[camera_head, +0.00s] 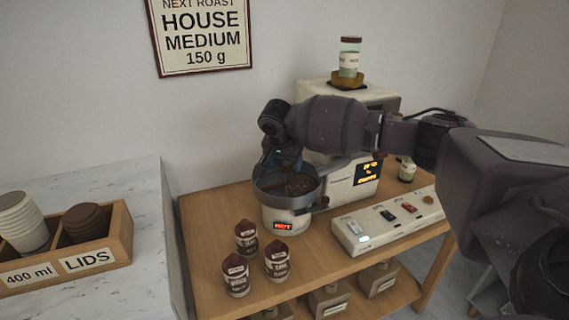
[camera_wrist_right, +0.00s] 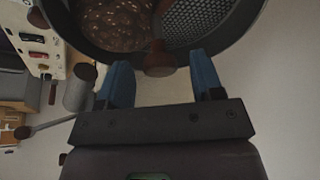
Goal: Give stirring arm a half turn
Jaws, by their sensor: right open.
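The cooling bowl (camera_head: 312,191) of the roaster is a dark round pan on a white base with a red-lit display. It holds brown beans (camera_wrist_right: 112,22), beside bare perforated floor (camera_wrist_right: 205,32) in the right wrist view. The stirring arm (camera_wrist_right: 159,60) shows there as a brown bar ending in a rounded knob at the bowl's rim. My right gripper (camera_wrist_right: 161,74) is open, its two blue fingers on either side of the knob with gaps; I see no contact. In the head view my right gripper (camera_head: 284,160) is over the bowl and hides the stirring arm. My left gripper is out of view.
The white roaster (camera_head: 345,188) stands behind the bowl, with a jar (camera_head: 349,62) on top. A switch panel (camera_head: 385,221) lies to the right. Several brown-capped containers, one here (camera_head: 236,275), stand in front. A wooden cup-and-lid box (camera_head: 110,247) sits on the left counter.

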